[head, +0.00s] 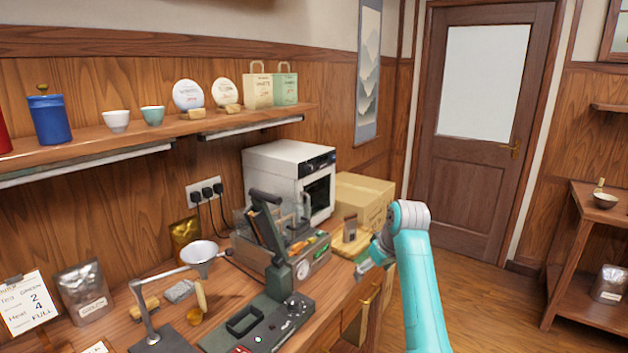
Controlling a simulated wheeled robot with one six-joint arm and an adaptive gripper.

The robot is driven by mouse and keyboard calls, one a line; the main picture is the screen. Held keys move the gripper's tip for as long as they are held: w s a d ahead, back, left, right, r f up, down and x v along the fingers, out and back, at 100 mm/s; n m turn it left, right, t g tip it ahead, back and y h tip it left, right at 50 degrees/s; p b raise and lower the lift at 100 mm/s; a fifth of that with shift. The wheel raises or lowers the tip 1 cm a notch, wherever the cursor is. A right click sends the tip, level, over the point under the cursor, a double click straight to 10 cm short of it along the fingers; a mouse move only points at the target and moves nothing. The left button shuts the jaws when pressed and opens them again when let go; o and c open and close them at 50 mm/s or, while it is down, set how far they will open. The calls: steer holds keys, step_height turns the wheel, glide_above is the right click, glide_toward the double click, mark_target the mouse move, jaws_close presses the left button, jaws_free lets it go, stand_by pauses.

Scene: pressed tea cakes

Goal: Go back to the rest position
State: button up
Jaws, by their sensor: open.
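My teal arm rises from the lower right of the head view, bends at a grey joint and reaches left over the counter's right edge. My gripper (366,264) is small and dark grey in this view, with its jaws open. I see nothing held between its fingers. It is just right of a wooden board (349,244) with a small dark-faced block (350,229) on it. The arm's upper joint partly hides the gripper's rear. I cannot tell how high the gripper is above the counter.
A funnel on a stand (201,251), white oven (287,170) and cardboard box (361,198) crowd the counter. The floor (492,300) to the right is clear.

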steer(key=s+f+m+t, duration=0.1)
steer(key=s+f, duration=0.4)
steer(key=f, duration=0.7)
steer(key=s+f+m+t, duration=0.1)
steer(key=s+f, duration=0.5)
steer(key=f, duration=0.5)
steer(key=s+d+f+m+t+h, duration=0.1)
steer(key=s+f, duration=0.4)
steer(key=s, duration=0.4)
steer(key=s+d+f+t, duration=0.1)
steer(key=s+f+t, duration=0.1)
steer(key=s+f, duration=0.55)
steer(key=s+r+m+t+h, duration=0.1)
steer(key=s+r, duration=0.2)
steer(key=s, duration=0.9)
steer(key=s+r+m+t, duration=0.1)
steer(key=s+r, duration=0.2)
steer(key=s, duration=0.9)
steer(key=s+r+t, duration=0.3)
steer(key=s+r, duration=1.3)
steer(key=shift+s+d+r, duration=0.15)
steer(key=shift+d+r, duration=0.25)
steer(key=shift+d, duration=0.05)
